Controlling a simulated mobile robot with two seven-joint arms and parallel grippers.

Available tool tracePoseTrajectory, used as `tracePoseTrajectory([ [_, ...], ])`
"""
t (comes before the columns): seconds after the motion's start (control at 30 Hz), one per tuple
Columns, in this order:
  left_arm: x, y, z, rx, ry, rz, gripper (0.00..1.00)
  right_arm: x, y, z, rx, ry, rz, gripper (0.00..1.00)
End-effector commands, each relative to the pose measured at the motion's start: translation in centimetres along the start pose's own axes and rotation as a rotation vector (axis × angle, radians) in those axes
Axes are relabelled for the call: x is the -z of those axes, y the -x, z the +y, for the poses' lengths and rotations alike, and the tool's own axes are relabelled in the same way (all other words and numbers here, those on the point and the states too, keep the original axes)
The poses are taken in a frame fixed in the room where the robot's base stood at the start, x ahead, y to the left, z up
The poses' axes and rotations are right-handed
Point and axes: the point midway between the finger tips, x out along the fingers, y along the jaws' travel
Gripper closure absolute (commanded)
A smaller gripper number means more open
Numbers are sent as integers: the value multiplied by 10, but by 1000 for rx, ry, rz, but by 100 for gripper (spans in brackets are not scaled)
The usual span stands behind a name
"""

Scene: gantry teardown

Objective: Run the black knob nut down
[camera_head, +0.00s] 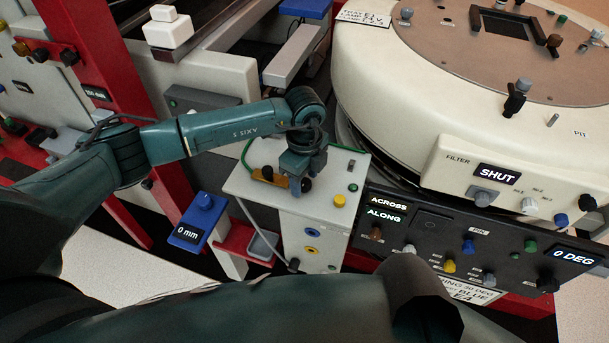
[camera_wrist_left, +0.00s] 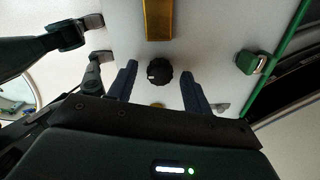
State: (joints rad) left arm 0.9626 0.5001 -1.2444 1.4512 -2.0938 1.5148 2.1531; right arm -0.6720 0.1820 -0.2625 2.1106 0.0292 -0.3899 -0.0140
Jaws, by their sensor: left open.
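The black knob nut (camera_wrist_left: 159,72) sits on the white top of a box, seen from above in the left wrist view. It also shows in the head view (camera_head: 306,185), just under my left gripper. My left gripper (camera_wrist_left: 158,82) is open, with one finger on each side of the knob and a gap on both sides. In the head view the left gripper (camera_head: 296,170) points down over the box. A brass-coloured bar (camera_wrist_left: 159,18) lies beside the knob; it also shows in the head view (camera_head: 267,175). My right gripper cannot be made out.
The white box (camera_head: 240,185) has a yellow button (camera_head: 339,200) and a green cable (camera_head: 245,152). A large round cream housing (camera_head: 390,75) and a dark control panel (camera_head: 430,226) stand to the right. Dark jointed parts (camera_wrist_left: 68,34) at the wrist view's left are unclear.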

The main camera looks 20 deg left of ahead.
Motion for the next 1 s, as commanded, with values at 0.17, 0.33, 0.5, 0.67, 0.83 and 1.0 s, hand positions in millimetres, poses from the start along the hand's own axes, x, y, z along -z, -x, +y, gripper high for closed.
tracePoseTrajectory([
  [0.17,0,0,0,0,0,0,57,2,0,0,0,0,3,64],
  [0.33,0,0,0,0,0,1,71,4,1,0,1,0,8,64],
  [0.5,0,1,0,0,0,1,85,5,1,-1,3,0,11,64],
  [0.67,0,1,0,0,0,1,95,5,0,-2,5,0,11,64],
  [0.83,0,0,0,0,-15,1,95,4,0,-2,5,1,11,64],
  [1.0,0,0,0,0,-73,1,95,2,-2,-2,7,3,11,64],
])
